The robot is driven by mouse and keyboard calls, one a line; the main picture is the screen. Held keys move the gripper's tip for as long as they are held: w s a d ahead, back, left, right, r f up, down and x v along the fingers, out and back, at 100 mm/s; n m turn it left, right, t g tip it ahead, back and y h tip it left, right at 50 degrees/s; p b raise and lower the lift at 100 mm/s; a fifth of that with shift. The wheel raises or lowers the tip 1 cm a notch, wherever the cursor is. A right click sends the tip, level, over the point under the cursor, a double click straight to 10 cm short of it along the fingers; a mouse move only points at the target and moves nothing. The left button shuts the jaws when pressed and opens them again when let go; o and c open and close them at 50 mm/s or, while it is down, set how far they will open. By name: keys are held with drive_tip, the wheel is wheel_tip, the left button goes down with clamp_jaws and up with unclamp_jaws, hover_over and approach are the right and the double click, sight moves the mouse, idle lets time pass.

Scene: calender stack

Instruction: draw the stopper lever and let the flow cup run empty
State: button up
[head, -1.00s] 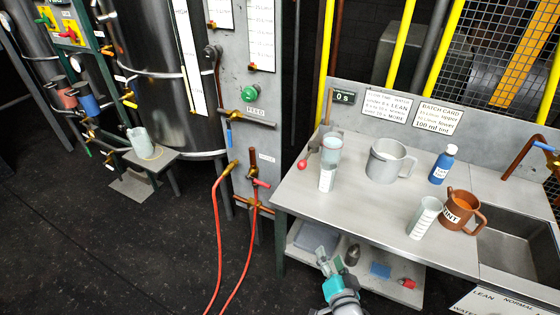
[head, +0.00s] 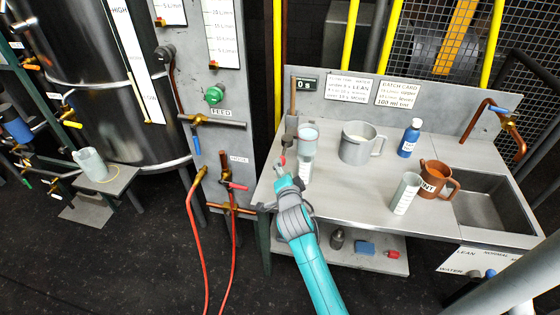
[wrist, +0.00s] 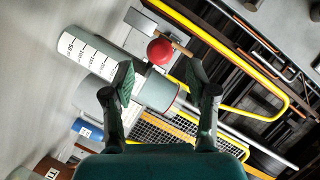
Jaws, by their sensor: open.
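The stopper lever's red ball knob (head: 283,160) is at the left end of the bench. In the wrist view the red knob (wrist: 160,51) sits just beyond my fingertips, centred between them. My gripper (head: 288,174) is open and empty, close to the knob; I cannot tell if it touches. The flow cup (head: 307,133) is a pale grey cylinder above a clear graduated cylinder (head: 305,170); both lie close to the gripper. In the wrist view the graduated cylinder (wrist: 85,52) shows its scale. The cup's contents are hard to make out.
A timer (head: 305,86) reads 0 s. A grey jug (head: 358,148), a blue bottle (head: 409,138), a brown tint jug (head: 436,178) and another graduated beaker (head: 404,194) stand to the right, before a sink (head: 492,198).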

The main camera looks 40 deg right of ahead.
sight(284, 152)
drive_tip(key=x, duration=0.6)
clamp_jaws()
